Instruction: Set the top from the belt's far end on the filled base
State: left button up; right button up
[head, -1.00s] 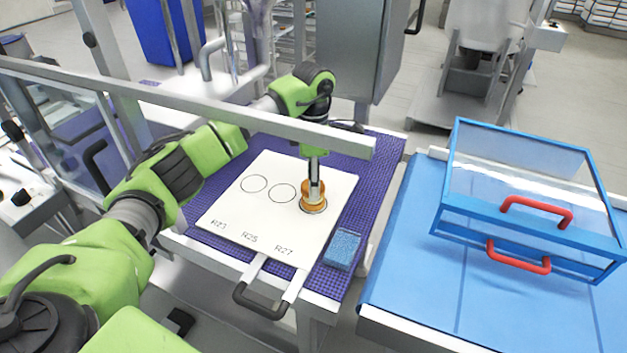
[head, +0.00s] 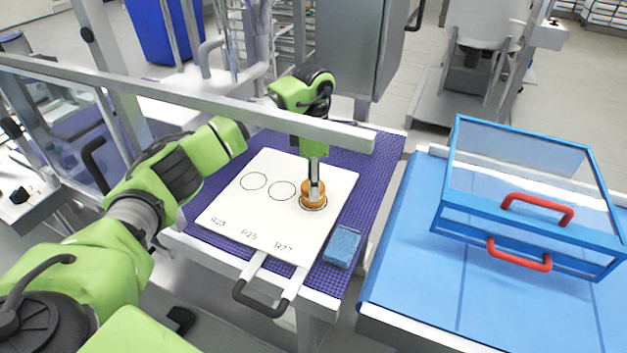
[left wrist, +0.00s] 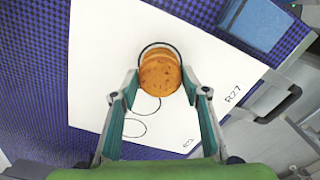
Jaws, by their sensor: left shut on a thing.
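My left gripper (head: 314,182) points down and is shut on a round orange-brown top (left wrist: 160,74). The top is over the rightmost drawn circle, by the mark R27, on the white board (head: 235,215). In the head view, the brown stack (head: 313,199) in that circle looks layered. In the left wrist view, a second brown edge shows just behind the top, so the top is at or very close above the base. Whether they touch, I cannot tell. The filling is hidden. The fingers (left wrist: 160,100) also show in the left wrist view. My right gripper is out of view.
The other two circles on the board are empty. The board lies on a purple belt (head: 365,165), with a handle (head: 262,300) at its front. A blue sponge-like block (head: 342,246) lies beside it. A blue-framed clear cover (head: 530,200) stands at right.

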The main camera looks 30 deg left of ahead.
pick_arm(q)
jog(key=shift+f, duration=0.25)
jog(key=o, duration=1.3)
jog(key=shift+r+p, duration=2.2)
jog(key=shift+r, duration=1.35)
